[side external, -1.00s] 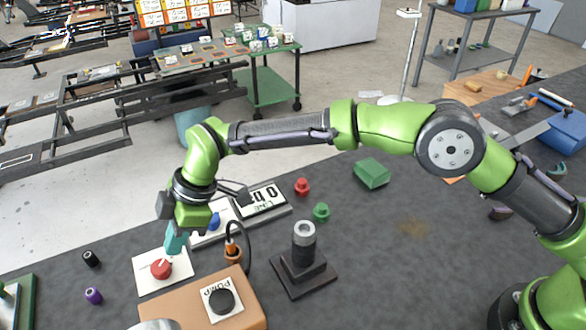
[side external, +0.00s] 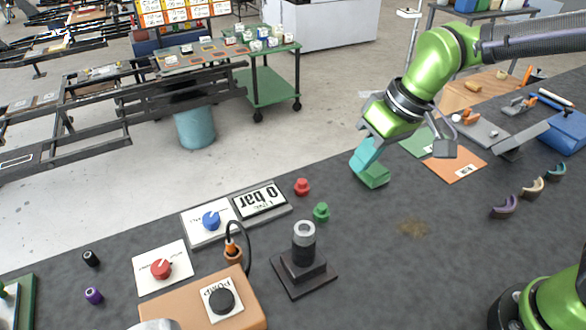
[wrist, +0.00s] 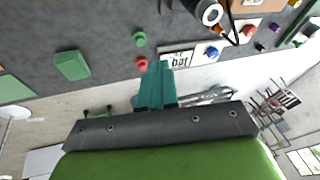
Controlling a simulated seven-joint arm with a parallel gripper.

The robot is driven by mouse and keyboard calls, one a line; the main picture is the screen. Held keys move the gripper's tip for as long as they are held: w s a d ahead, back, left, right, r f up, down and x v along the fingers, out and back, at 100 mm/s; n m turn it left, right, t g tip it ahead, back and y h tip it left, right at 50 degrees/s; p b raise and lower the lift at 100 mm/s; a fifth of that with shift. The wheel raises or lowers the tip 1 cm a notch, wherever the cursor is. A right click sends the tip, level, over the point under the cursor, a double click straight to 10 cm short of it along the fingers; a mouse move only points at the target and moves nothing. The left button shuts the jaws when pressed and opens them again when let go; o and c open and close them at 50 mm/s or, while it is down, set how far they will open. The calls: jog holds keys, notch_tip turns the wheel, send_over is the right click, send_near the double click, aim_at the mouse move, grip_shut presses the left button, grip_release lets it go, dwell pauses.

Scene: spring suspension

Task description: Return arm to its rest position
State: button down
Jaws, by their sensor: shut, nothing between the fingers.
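My gripper (side external: 365,157) has teal fingers. In the side external view it hangs in the air close to the green block (side external: 374,176), overlapping it in the picture; I cannot tell the exact gap there. In the wrist view the fingers (wrist: 156,85) are shut together and empty, and the green block (wrist: 71,65) lies well apart from them. The arm rises up and to the right from the gripper, clear of the panels. The red knob (side external: 161,268), the blue knob (side external: 211,220) and the display reading "0 bar" (side external: 259,200) are all uncovered.
A black post on a square base (side external: 304,272), a pump box (side external: 190,310), a red part (side external: 302,187) and a green part (side external: 321,211) stand on the dark table. Coloured curved pieces (side external: 531,188) and a blue box (side external: 563,132) are at the right.

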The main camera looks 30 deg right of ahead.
jog(key=s+d+r+m+t, duration=0.2)
jog(key=s+d+m, duration=0.1)
jog(key=s+d, duration=0.2)
jog(key=s+d+r+m+t+h, duration=0.1)
jog(key=s+d+m+t, duration=0.1)
jog(key=s+d, duration=0.3)
jog(key=shift+s+d+r+m, duration=0.25)
jog(key=shift+d+r+m, duration=0.2)
jog(key=shift+d, duration=1.65)
